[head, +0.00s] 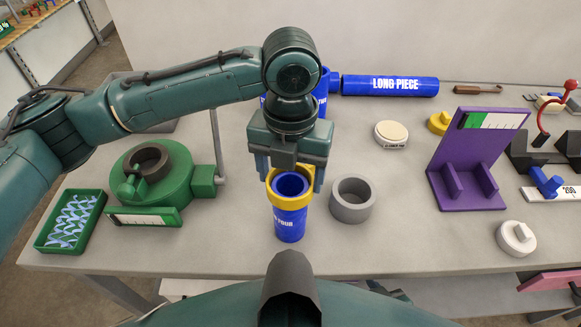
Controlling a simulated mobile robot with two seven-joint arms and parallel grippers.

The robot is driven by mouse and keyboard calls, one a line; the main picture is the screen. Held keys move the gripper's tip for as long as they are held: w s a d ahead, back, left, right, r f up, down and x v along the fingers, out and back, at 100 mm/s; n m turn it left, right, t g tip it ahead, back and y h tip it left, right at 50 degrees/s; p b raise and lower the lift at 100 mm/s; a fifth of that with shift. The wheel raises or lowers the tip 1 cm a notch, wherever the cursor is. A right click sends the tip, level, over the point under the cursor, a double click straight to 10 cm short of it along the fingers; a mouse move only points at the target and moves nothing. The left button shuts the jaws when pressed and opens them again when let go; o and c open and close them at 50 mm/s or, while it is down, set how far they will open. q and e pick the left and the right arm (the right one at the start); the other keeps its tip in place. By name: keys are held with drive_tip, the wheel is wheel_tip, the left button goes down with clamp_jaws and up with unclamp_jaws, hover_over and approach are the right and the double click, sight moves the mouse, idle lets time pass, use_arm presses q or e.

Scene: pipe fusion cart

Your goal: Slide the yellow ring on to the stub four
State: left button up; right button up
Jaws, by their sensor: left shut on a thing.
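The blue stub four (289,228) stands upright near the front middle of the table, its white label partly covered. The yellow ring (289,203) is at the stub's top, with the stub's blue rim showing inside it. I cannot tell exactly how far down the stub the ring sits. My left gripper (292,178) points down from above and is shut on the yellow ring, its fingers at the ring's sides. My right gripper is out of view.
A grey ring (352,208) stands close right of the stub. A green round fixture (175,190) and a green tray (42,240) are at left. A purple stand (470,160) is at right. The long blue piece (390,90) lies behind. The front table strip is clear.

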sight(291, 184)
use_arm(q)
drive_tip(key=shift+f+b, duration=0.45)
drive_tip(key=shift+f, duration=1.2)
use_arm(e)
drive_tip(key=shift+f, duration=0.4)
use_arm(q)
drive_tip(key=o, duration=1)
drive_tip(key=shift+o, duration=0.2)
drive_tip(key=shift+r, duration=0.1)
wheel_tip(291, 184, up, 13)
drive_tip(key=shift+b, duration=0.4)
use_arm(e)
drive_tip(key=shift+w+a, duration=0.1)
drive_tip(key=shift+a, duration=0.05)
